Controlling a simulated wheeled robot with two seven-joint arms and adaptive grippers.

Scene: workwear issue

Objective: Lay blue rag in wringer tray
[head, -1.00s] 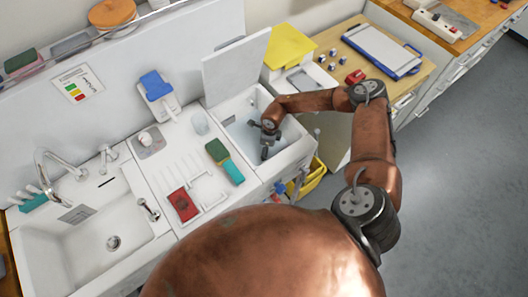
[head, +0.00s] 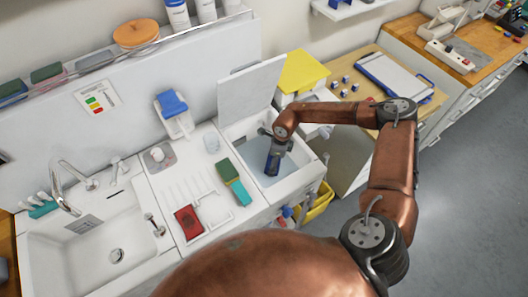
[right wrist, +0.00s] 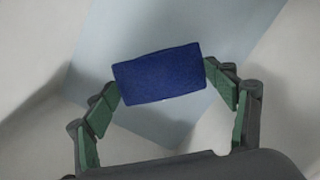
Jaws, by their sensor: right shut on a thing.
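My right gripper (head: 272,165) reaches down into the white open-topped basin (head: 310,178), which has a pale blue inside and a raised lid. It is shut on the blue rag, a small dark blue rectangle. In the right wrist view the blue rag (right wrist: 160,74) is pinched by its two short ends between the green-padded fingers, above the pale blue surface. I cannot tell whether it touches that surface. No part is plainly marked as the wringer tray; a white ridged drainboard (head: 185,193) lies left of the basin. My left gripper is not in view.
A green-and-teal brush or sponge (head: 234,181) and a red item (head: 188,222) lie beside the drainboard. An empty sink (head: 95,255) is at the left.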

